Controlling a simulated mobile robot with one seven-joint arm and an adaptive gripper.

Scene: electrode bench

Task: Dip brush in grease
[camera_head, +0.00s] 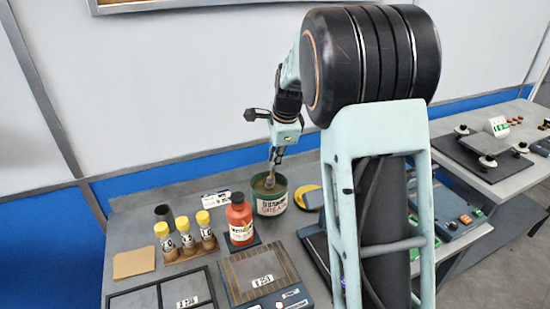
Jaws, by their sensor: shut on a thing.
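The grease tub is a dark green can (272,206) with a white label, standing on the bench right of a red bottle. My gripper (276,157) points down just above its mouth. Something thin, seemingly the brush (270,177), runs down from the fingers into the can's opening. My gripper is shut on it. The lower end of the brush is hidden inside the can, so I cannot tell how deep it reaches or whether it touches the grease.
The red bottle (240,219) stands close left of the can. Several yellow-capped vials (184,235) sit in a rack further left. A yellow round thing (307,196) lies to the right. A grey device (262,276) and a dark tray (160,297) are in front.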

